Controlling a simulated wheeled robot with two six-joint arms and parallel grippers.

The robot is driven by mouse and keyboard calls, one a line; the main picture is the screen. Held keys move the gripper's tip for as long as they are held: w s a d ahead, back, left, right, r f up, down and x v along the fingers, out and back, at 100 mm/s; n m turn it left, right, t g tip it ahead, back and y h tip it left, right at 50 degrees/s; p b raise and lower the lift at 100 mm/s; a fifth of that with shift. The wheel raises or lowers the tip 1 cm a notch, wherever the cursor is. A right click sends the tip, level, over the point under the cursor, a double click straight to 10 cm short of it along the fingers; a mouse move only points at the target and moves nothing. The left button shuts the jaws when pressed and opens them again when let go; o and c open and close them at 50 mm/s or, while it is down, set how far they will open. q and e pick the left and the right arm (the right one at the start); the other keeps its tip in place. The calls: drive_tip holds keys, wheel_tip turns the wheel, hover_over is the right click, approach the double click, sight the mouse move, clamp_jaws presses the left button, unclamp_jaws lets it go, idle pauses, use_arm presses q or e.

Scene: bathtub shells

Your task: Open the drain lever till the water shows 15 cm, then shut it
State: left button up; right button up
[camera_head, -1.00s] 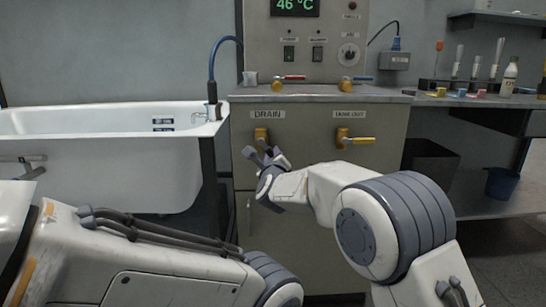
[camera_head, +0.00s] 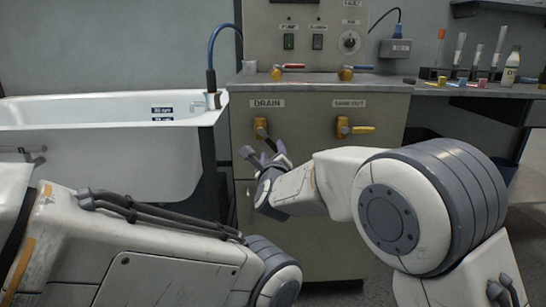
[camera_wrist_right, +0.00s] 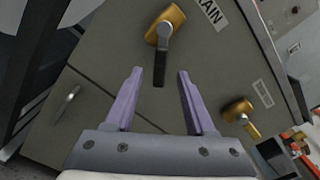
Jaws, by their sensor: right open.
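The drain lever (camera_head: 261,126), with a brass body and a dark handle pointing down, is on the cabinet front under the DRAIN label (camera_head: 267,103). My right gripper (camera_head: 263,151) is open just below and in front of it. In the right wrist view, the dark handle of the drain lever (camera_wrist_right: 161,62) hangs just beyond and between the open fingertips (camera_wrist_right: 160,72), apparently untouched. The white tub (camera_head: 100,150) stands at left with dark level marks (camera_head: 162,110) on its inner wall; the water and its level cannot be read. My left gripper is out of view.
A second brass valve with a yellow handle (camera_head: 357,128) sits right of the drain lever, under its own label. A metal cabinet handle (camera_wrist_right: 66,103) is below left. Red and blue taps stand on the counter (camera_head: 320,84). Tubes and a bottle (camera_head: 510,68) are at right.

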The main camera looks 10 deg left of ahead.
drive_tip(key=shift+v, duration=2.15)
idle(5.8)
